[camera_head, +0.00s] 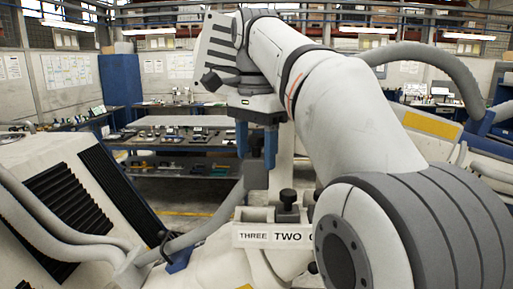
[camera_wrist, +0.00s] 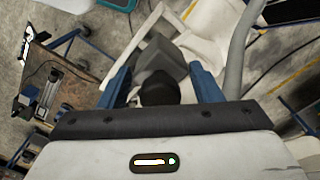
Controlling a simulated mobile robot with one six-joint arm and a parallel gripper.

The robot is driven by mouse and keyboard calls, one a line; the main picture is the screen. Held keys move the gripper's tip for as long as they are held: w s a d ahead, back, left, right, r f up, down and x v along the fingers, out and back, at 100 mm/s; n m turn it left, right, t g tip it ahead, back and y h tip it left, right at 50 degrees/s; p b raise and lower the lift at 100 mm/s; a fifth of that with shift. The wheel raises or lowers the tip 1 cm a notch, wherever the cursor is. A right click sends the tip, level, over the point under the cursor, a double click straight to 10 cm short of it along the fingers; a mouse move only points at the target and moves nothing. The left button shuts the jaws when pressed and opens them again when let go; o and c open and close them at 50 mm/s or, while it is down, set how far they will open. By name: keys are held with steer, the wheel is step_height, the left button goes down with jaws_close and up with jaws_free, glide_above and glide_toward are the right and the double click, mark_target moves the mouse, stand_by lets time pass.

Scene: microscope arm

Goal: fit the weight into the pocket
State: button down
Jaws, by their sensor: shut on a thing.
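My gripper (camera_head: 256,160) has two blue fingers pointing down, above the white labelled block. In the wrist view, a weight with a dark knob (camera_wrist: 160,89) sits between the fingers (camera_wrist: 160,72), and I take them as shut on it. A grey block (camera_wrist: 163,58) shows just beyond the knob; a grey body (camera_head: 256,173) also shows below the fingertips in the head view. The white pocket block (camera_head: 241,230) carries labels reading THREE and TWO, with a third cut off by my arm. A dark-knobbed weight (camera_head: 288,205) stands above the TWO label. The pocket openings are not clearly visible.
My arm hides the block's right end. A thick grey hose (camera_head: 60,225) and a white, black-ribbed housing (camera_head: 75,195) lie to the left. A workbench (camera_head: 185,140) with small parts stands farther back. Open floor shows between the bench and the block.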

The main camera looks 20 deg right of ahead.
mark_target(253, 156)
steer(key=shift+a, duration=0.25)
steer(key=shift+w+f+b, duration=0.1)
steer(key=shift+f+b, duration=0.75)
steer(key=shift+f, duration=0.2)
steer(key=shift+f+b, duration=1.3)
steer(key=shift+f, duration=0.5)
steer(key=shift+p, duration=0.65)
steer(key=shift+f+b, duration=2)
steer(key=shift+f, duration=0.75)
steer(key=shift+c, duration=1.8)
jaws_free()
steer(key=shift+f, duration=0.1)
steer(key=shift+r+p, duration=0.45)
steer(key=shift+r, duration=3.5)
